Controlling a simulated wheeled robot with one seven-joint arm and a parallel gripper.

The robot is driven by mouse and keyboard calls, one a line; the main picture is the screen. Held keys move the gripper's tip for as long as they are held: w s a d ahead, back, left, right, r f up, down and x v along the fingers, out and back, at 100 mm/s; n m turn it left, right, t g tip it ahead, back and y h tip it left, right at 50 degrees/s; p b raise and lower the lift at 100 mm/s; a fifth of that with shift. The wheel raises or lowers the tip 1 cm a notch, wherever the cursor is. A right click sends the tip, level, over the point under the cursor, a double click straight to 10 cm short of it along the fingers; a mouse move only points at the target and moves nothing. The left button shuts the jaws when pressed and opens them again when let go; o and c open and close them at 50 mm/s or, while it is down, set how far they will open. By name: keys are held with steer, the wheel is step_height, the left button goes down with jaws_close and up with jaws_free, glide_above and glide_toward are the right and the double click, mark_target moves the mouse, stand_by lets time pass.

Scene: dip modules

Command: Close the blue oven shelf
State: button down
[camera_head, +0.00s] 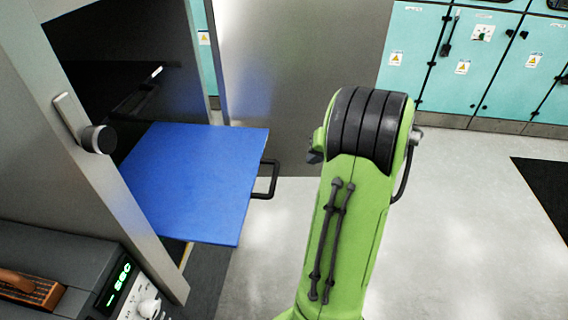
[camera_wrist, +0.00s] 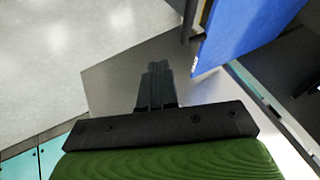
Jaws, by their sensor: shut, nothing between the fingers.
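The blue oven shelf (camera_head: 195,180) is a flat blue panel sticking out of the dark oven opening (camera_head: 120,75) at the left of the head view. A black handle (camera_head: 267,180) is on its outer right edge. The shelf also shows at the upper right of the wrist view (camera_wrist: 240,35), with part of its dark handle (camera_wrist: 190,18) beside it. My gripper (camera_wrist: 157,72) is shut and empty, with the shelf to its upper right and a visible gap between them. In the head view my green arm stands right of the handle, and the fingers are hidden behind it.
A grey door panel (camera_head: 290,80) stands behind the shelf. A grey frame post with a black knob (camera_head: 98,139) is at the left. A dark unit with a green display (camera_head: 120,285) is at lower left. Teal cabinets (camera_head: 450,60) line the back. The floor (camera_head: 470,230) at right is clear.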

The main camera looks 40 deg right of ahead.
steer(key=w+a+f+b, duration=0.2)
steer(key=w+f, duration=0.6)
steer(key=shift+a+f, duration=0.15)
steer(key=shift+w, duration=0.1)
